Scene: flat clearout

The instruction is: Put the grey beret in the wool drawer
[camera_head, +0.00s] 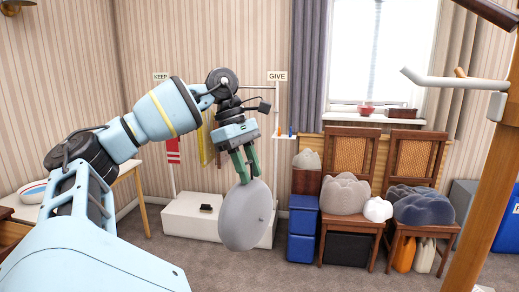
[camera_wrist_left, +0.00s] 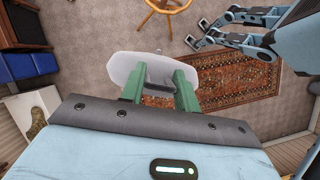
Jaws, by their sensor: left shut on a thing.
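The grey beret (camera_head: 240,222) is a flat, round, pale grey disc with a small nub near its middle. It hangs on edge below my left gripper (camera_head: 246,175), whose green fingers are shut on its upper rim. In the left wrist view the beret (camera_wrist_left: 122,70) shows paler, held at the fingertips (camera_wrist_left: 160,88) above the floor. I cannot make out an open drawer or a wool label in either view.
A white low platform (camera_head: 185,222) stands behind the beret, by a rail with a GIVE sign (camera_head: 277,76). Brown furniture (camera_head: 14,238) shows at the left edge. Carpet is free in front.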

